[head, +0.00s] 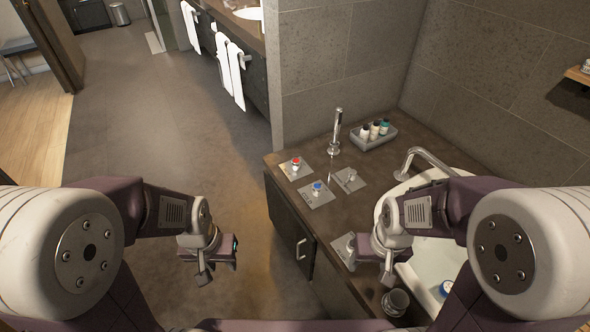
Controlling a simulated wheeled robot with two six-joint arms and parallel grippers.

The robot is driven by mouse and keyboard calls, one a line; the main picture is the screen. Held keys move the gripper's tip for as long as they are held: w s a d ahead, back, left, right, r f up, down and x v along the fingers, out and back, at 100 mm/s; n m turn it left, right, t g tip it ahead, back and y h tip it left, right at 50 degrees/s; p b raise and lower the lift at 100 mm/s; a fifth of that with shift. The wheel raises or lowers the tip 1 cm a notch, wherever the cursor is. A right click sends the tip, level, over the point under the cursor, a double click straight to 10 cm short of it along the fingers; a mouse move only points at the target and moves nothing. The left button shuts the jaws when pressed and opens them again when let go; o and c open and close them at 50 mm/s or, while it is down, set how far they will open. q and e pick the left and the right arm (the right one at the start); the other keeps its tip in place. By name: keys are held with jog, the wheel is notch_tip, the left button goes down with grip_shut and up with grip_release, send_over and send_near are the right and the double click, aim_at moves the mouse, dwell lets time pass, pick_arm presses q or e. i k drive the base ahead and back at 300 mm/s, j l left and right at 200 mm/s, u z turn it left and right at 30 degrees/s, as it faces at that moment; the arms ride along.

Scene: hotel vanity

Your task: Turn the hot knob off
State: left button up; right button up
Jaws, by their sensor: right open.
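The hot knob (296,162) is red-topped and stands on a square metal plate near the far left corner of the brown counter. A blue-topped knob (317,187) stands on its own plate just nearer to me. My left gripper (217,277) hangs over the floor, left of the counter and well short of the hot knob. Whether its fingers are open is unclear. My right gripper (377,274) is open over the near part of the counter, apart from both coloured knobs. How far the hot knob is turned cannot be read.
A metal knob (350,177) on another plate sits right of the blue one. An upright metal handset (337,132) stands behind the knobs. A tray (373,139) of small bottles, a curved spout (428,156) and a white basin (433,262) lie further right. The floor left is clear.

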aim_at(296, 162)
jog(key=i+j+u, duration=0.25)
jog(key=i+u, duration=0.15)
jog(key=i+j+u, duration=0.1)
jog(key=i+u, duration=0.35)
jog(key=i, duration=0.1)
